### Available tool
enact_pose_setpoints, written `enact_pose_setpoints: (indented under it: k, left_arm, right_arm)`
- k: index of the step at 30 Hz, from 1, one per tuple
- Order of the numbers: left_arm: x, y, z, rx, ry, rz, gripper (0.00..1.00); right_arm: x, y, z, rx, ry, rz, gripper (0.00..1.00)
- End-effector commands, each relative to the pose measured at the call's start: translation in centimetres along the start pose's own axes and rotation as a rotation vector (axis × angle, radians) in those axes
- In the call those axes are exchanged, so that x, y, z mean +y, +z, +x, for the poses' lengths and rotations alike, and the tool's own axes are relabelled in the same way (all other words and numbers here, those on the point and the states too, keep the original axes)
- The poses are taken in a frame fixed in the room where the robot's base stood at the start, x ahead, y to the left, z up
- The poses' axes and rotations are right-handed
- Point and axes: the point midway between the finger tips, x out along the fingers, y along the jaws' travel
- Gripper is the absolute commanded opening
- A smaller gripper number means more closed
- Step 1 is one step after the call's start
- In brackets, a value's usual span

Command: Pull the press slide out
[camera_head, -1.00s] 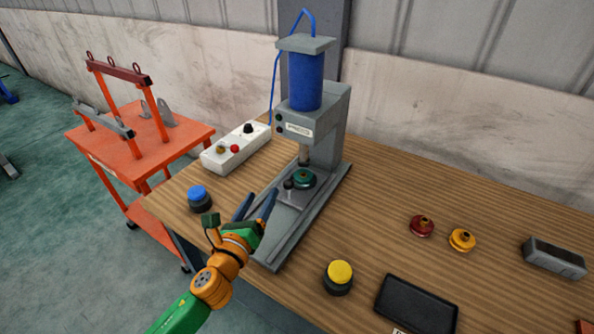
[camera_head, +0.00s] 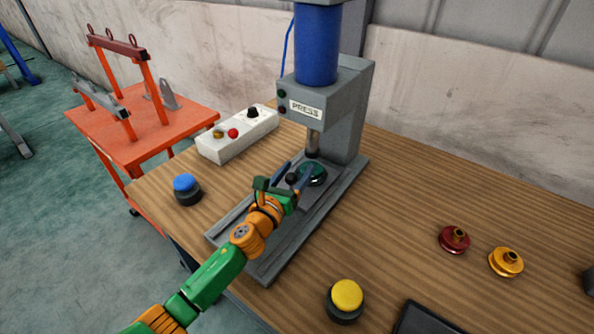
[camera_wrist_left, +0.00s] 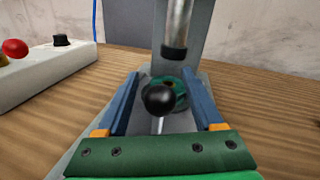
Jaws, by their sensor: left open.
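The grey press (camera_head: 345,110) with its blue cylinder stands on the wooden table. Its slide (camera_head: 325,186) is a grey plate on the base rails, under the ram (camera_head: 313,142). A green round part (camera_head: 315,173) sits on the slide. The slide's black ball knob (camera_head: 292,179) stands in front of the green part; it also shows in the left wrist view (camera_wrist_left: 159,99). My left gripper (camera_head: 297,172) is open, with its blue fingers on either side of the knob. In the left wrist view the fingers (camera_wrist_left: 160,95) are apart from the knob. My right gripper is not in view.
A white control box (camera_head: 238,134) lies left of the press. A blue button (camera_head: 186,189) and a yellow button (camera_head: 345,300) stand on either side of the base. Red (camera_head: 454,240) and yellow (camera_head: 506,262) round parts lie to the right. An orange cart (camera_head: 140,130) stands at left.

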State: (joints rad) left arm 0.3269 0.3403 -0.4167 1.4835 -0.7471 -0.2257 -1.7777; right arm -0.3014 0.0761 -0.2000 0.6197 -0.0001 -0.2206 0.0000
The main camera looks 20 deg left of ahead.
Motion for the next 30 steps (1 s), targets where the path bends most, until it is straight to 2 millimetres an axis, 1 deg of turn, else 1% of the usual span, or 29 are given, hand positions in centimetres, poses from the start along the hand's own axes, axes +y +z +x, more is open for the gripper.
enact_pose_setpoints:
  k: [3,9,11,12,14,15,17,30]
  left_arm:
    - [-0.04,-0.02,0.41,0.001,-0.001,-0.001,0.69]
    - [-0.03,-0.01,0.42,0.001,-0.001,-0.001,0.69]
    - [-0.03,-0.01,0.41,0.001,-0.001,-0.001,0.52]
    - [-0.03,-0.01,0.41,0.001,-0.001,-0.001,0.41]
    - [-0.03,-0.02,0.41,0.001,0.000,-0.001,0.25]
    - [-0.03,-0.02,0.40,0.001,-0.001,-0.001,0.14]
    - [-0.03,-0.02,0.40,0.001,-0.001,-0.001,0.00]
    - [-0.02,-0.02,0.39,0.001,0.000,-0.001,0.00]
  right_arm:
    - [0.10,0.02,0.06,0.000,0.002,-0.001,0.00]
    - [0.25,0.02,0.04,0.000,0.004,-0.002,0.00]
    - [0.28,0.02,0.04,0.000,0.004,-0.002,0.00]
    - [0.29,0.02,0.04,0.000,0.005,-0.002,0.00]
    - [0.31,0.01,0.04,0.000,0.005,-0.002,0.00]
    - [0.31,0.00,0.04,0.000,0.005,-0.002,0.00]
    - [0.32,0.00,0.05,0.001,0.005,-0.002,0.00]
    - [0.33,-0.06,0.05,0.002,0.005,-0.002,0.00]
